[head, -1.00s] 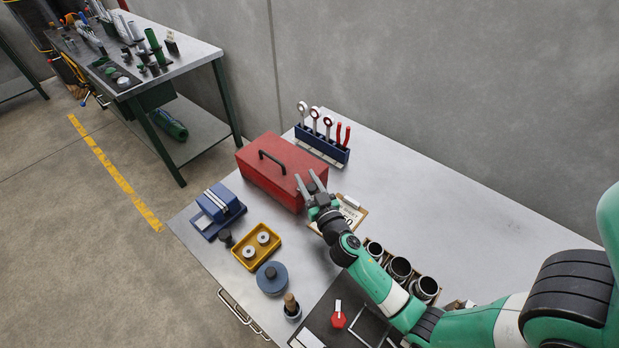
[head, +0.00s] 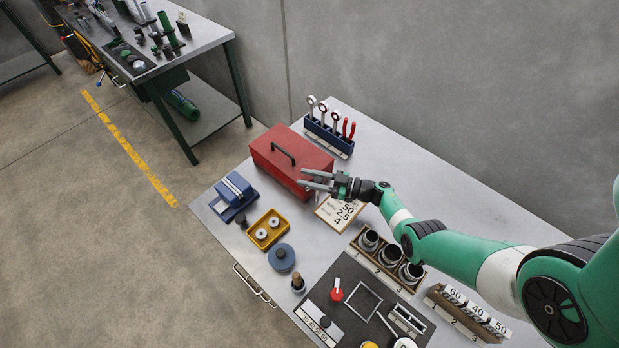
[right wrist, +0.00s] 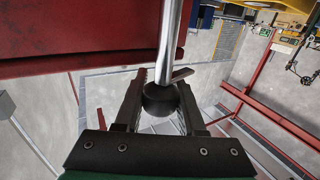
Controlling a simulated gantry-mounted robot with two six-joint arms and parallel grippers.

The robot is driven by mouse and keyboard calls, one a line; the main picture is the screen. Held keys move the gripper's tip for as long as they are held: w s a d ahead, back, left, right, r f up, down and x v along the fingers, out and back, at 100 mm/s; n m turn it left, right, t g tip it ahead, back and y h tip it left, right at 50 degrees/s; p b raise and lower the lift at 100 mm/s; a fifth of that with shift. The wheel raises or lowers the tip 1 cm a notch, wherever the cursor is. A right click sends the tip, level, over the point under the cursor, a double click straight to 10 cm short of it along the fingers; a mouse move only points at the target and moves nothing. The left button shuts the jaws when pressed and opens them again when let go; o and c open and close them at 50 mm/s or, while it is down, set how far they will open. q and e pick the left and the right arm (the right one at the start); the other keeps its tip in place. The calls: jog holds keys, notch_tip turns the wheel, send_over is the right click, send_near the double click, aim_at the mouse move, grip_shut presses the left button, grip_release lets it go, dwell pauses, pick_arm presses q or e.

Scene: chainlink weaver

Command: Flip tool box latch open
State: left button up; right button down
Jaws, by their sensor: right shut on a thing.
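The red tool box (head: 277,148) stands closed near the back of the workbench, with a black handle on its lid. My right gripper (head: 308,179) is at its front right side, pointing left. In the right wrist view, the latch lever is a metal rod (right wrist: 172,45) with a black ball knob (right wrist: 160,98). The knob sits between my right gripper's fingers (right wrist: 160,84), which are shut on it. The red box wall (right wrist: 80,35) is close beside the rod. In the head view the lever is too small or hidden to make out. My left gripper is out of view.
A tool rack (head: 328,135) stands behind the box. A clipboard (head: 337,212) lies under my right wrist. A blue block (head: 233,193), yellow tray (head: 266,230) and blue round lid (head: 282,257) lie in front. A wooden holder with cups (head: 389,258) stands nearby. The back right bench is clear.

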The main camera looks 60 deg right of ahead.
jog(key=shift+s+a+n+g+y+b, duration=0.15)
jog(key=shift+n+g+y+b, duration=0.3)
jog(key=shift+n+y+b, duration=0.75)
jog(key=shift+s+a+n+g+y+b, duration=0.1)
jog(key=shift+a+n+g+y+b, duration=0.3)
jog(key=shift+y+b, duration=0.85)
jog(key=shift+d+n+y, duration=0.1)
jog(key=shift+n+y, duration=0.2)
jog(key=shift+y, duration=0.05)
jog(key=shift+r, duration=0.1)
jog(key=c, duration=0.5)
grip_release()
jog(key=shift+w, duration=0.1)
jog(key=v, duration=1.1)
jog(key=shift+s+d+b, duration=0.2)
jog(key=shift+s+b, duration=0.1)
